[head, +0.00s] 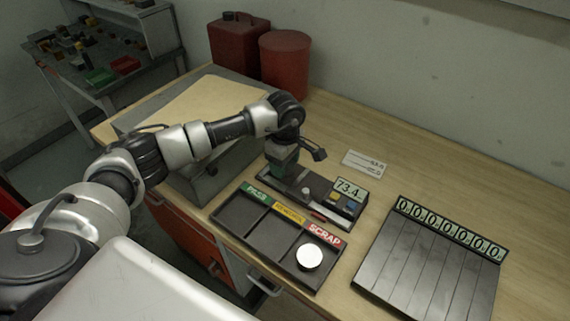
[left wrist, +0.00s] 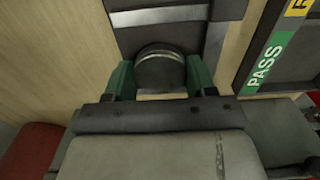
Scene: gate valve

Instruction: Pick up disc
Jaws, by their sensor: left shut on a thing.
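My left gripper (head: 281,172) points down over the left end of the dark gauge with a lit display (head: 347,189). In the left wrist view its two green fingers (left wrist: 160,82) are shut on a dark round disc (left wrist: 160,67) with a pale band, one finger on each side. The disc is at or just above the gauge's dark bed; I cannot tell whether it touches. The fingers hide it in the head view. A white disc (head: 309,257) lies in the SCRAP compartment of the black tray (head: 243,241). My right gripper is not in view.
The tray has PASS, a yellow-labelled and SCRAP compartments; the first two look empty. A black slotted board with counters (head: 425,265) lies at right. A white card (head: 365,163) lies behind the gauge. Red containers (head: 284,62) stand at the back. The table's right rear is clear.

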